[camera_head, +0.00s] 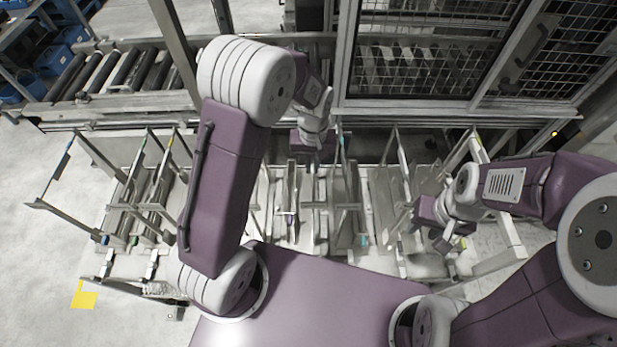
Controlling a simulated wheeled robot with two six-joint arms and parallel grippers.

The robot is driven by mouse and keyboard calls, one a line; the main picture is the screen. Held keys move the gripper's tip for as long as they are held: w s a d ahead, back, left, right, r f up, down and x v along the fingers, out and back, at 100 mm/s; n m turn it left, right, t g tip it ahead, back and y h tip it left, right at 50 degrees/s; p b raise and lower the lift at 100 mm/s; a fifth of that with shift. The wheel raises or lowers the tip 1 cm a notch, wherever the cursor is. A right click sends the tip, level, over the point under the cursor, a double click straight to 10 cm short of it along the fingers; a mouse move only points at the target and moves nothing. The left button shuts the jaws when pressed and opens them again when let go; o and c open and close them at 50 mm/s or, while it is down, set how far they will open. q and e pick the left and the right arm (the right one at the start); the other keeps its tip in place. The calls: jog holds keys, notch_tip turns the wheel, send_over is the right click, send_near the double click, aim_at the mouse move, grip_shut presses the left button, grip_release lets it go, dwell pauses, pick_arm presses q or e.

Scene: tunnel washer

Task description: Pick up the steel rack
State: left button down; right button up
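Several steel racks stand side by side in a row across the middle; which one is meant, I cannot tell. The leftmost rack (58,208) is an open grey frame. The rightmost rack (508,232) has tall posts and stands beside my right gripper. My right gripper (450,243) hangs low at the right end of the row, close to the rack rails; its fingers are small and mixed with the rails, so contact and opening are unclear. My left gripper (314,160) is over the back middle of the row, pointing away; its fingertips are mostly hidden.
A roller conveyor (120,72) runs along the back left. A mesh-fronted machine cage (415,50) stands behind the row. Blue bins (55,58) are at the far left. A yellow floor mark (84,299) lies at the lower left, where the floor is mostly clear.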

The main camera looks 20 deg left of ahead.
pick_arm(q)
notch_tip(320, 180, up, 9)
jog(key=shift+r+b, duration=0.1)
jog(key=shift+b, duration=0.7)
jog(key=shift+r, duration=0.3)
